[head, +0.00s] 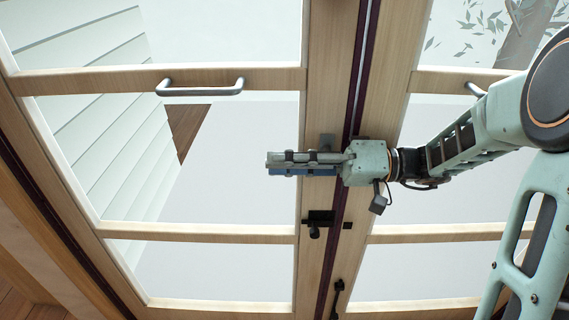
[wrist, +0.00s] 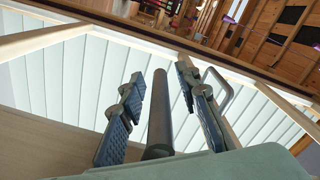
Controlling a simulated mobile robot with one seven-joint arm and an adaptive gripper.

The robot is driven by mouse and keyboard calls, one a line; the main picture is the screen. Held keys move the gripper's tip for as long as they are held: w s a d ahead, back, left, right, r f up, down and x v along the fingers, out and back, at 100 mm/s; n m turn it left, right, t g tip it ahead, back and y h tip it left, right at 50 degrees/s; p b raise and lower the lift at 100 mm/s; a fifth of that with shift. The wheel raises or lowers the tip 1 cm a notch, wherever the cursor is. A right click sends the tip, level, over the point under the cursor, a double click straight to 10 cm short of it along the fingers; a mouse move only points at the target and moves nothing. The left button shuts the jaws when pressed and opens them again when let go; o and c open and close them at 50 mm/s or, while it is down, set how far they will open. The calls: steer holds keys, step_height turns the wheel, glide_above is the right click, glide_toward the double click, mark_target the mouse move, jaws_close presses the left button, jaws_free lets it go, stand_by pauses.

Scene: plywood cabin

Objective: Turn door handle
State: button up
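The glazed wooden door (head: 200,235) stands in front of me. A dark round bar (wrist: 158,115), apparently the door handle's lever, lies lengthwise between my fingers in the wrist view. My gripper (head: 272,163) is level with the door's inner edge in the head view and points left. It also shows in the wrist view (wrist: 161,82). Its fingers are open, one on each side of the bar, with gaps visible on both sides. In the head view a small grey piece (head: 327,141) shows just above the gripper; the lever itself is mostly hidden behind it.
A grey pull bar (head: 200,90) crosses the door higher up and shows right of my fingers in the wrist view (wrist: 234,92). A dark lock (head: 317,221) and a dark latch (head: 338,294) sit below my gripper. The second door (head: 390,130) is at right, behind my arm.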

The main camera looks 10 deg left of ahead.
jaws_close()
steer(key=shift+f, duration=0.15)
stand_by(0.4)
step_height(320, 180, down, 6)
steer(key=d+t+h+p, duration=0.2)
steer(key=h, duration=0.6)
steer(key=shift+w+d+r+h, duration=0.25)
steer(key=shift+w+h, duration=0.05)
steer(key=shift+h, duration=0.1)
steer(key=shift+f, duration=0.1)
jaws_free()
